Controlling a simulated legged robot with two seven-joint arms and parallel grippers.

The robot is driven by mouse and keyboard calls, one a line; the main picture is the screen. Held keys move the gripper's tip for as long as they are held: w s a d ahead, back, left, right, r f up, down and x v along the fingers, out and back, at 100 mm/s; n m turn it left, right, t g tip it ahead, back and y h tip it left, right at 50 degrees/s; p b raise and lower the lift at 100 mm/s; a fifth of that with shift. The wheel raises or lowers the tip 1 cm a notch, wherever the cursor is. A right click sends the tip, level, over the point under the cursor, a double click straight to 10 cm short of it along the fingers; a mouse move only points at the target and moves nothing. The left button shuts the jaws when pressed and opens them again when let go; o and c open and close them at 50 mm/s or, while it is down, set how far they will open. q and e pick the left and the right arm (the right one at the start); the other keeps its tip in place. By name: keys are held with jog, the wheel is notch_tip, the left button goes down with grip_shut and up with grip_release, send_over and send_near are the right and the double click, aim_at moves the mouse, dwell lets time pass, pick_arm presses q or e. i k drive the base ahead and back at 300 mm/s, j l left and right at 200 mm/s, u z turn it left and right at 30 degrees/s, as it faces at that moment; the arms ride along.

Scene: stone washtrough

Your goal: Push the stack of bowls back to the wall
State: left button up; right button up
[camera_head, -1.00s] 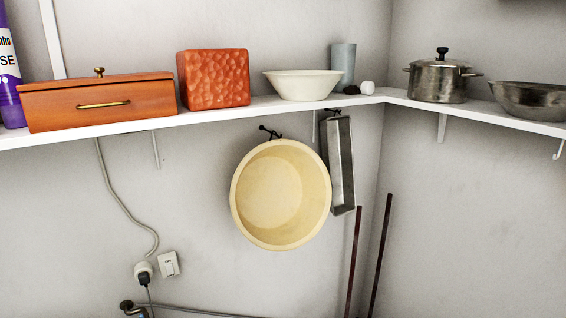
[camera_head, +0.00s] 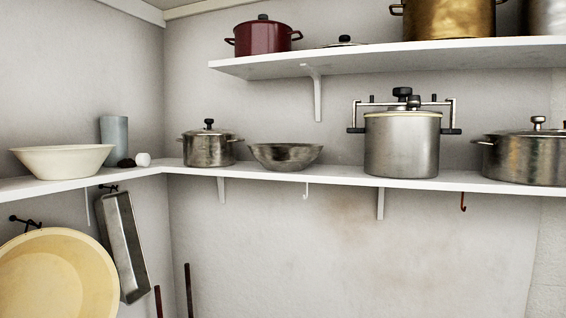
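A cream bowl (camera_head: 62,162) sits upright on the left part of the white shelf, near the corner; I cannot tell whether it is one bowl or several nested. A grey metal bowl (camera_head: 285,157) sits on the shelf along the facing wall (camera_head: 300,235), between two pots; it too may be single or nested. Neither of my grippers shows in the head view.
The lower shelf (camera_head: 330,176) turns the corner and holds a small pot (camera_head: 209,147), a pressure cooker (camera_head: 402,140) and a wide pot (camera_head: 525,155). An upper shelf (camera_head: 290,64) carries more pots. A yellow basin (camera_head: 58,275) and metal tray (camera_head: 122,245) hang below.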

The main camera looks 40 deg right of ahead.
aim_at(277, 159)
jog(key=k+l+z, duration=0.1)
jog(key=z, duration=0.25)
jog(key=k+l+z, duration=0.1)
jog(key=l+z, duration=0.25)
jog(key=k+l+z, duration=0.1)
jog(key=z, duration=0.25)
